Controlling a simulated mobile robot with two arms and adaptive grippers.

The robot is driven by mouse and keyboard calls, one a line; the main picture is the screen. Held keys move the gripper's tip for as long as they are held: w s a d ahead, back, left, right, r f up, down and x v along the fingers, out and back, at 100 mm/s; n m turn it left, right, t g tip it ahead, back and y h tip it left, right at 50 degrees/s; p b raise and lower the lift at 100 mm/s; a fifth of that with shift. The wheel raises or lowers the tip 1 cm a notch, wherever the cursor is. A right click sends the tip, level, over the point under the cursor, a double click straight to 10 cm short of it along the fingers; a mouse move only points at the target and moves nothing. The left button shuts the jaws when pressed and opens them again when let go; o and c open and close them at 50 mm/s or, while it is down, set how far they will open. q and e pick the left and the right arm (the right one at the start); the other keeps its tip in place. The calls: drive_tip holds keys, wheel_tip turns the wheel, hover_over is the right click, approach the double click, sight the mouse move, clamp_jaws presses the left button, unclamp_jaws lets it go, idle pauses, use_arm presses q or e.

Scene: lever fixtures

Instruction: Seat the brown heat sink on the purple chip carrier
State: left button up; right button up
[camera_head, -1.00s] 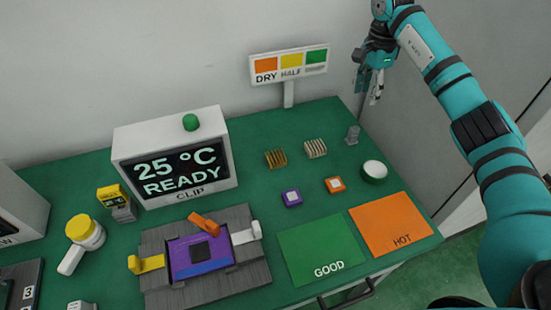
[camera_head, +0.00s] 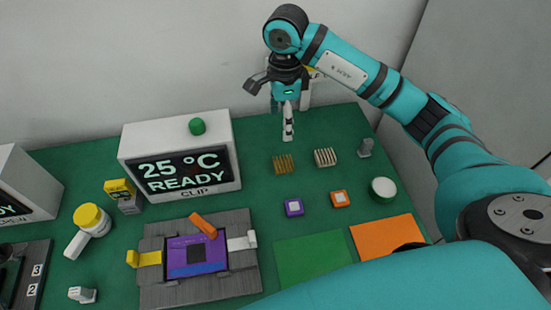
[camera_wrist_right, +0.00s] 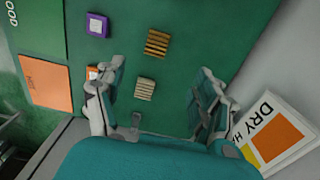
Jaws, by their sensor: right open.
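The brown heat sink (camera_head: 283,164) is a small finned block on the green table, left of a paler finned block. It also shows in the right wrist view (camera_wrist_right: 158,43). The purple chip carrier (camera_head: 294,207) is a small purple square with a pale centre, nearer the front of the table; the right wrist view shows it at the top (camera_wrist_right: 97,25). My right gripper (camera_head: 288,136) hangs above the table's back part, above and behind the brown heat sink. In the right wrist view its fingers (camera_wrist_right: 155,92) are spread and empty. My left gripper is out of view.
The pale heat sink (camera_head: 325,157), orange carrier (camera_head: 340,199), grey clip (camera_head: 366,148) and white-topped round pot (camera_head: 383,189) stand nearby. The display box (camera_head: 181,157) and clamp fixture (camera_head: 200,287) are left. The green mat (camera_head: 312,257) and orange mat (camera_head: 387,239) lie in front.

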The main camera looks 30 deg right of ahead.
drive_tip(key=p, duration=0.2)
hover_over(282, 162)
drive_tip(key=f, duration=1)
drive_tip(key=shift+w+d, duration=0.15)
drive_tip(key=shift+w, duration=0.1)
drive_tip(key=shift+f, duration=0.4)
drive_tip(key=f, duration=0.1)
drive_tip(key=f+p, duration=0.1)
drive_tip(key=f, duration=0.2)
drive_tip(key=shift+s+f+p, duration=0.2)
drive_tip(key=shift+s+p, duration=0.1)
drive_tip(key=shift+p, duration=0.1)
drive_tip(key=shift+f, duration=0.3)
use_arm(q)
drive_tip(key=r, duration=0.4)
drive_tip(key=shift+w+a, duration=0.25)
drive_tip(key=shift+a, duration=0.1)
use_arm(e)
drive_tip(key=shift+w, duration=0.1)
drive_tip(key=shift+c, duration=0.4)
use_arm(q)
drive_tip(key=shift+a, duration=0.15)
use_arm(e)
drive_tip(key=c, duration=1.2)
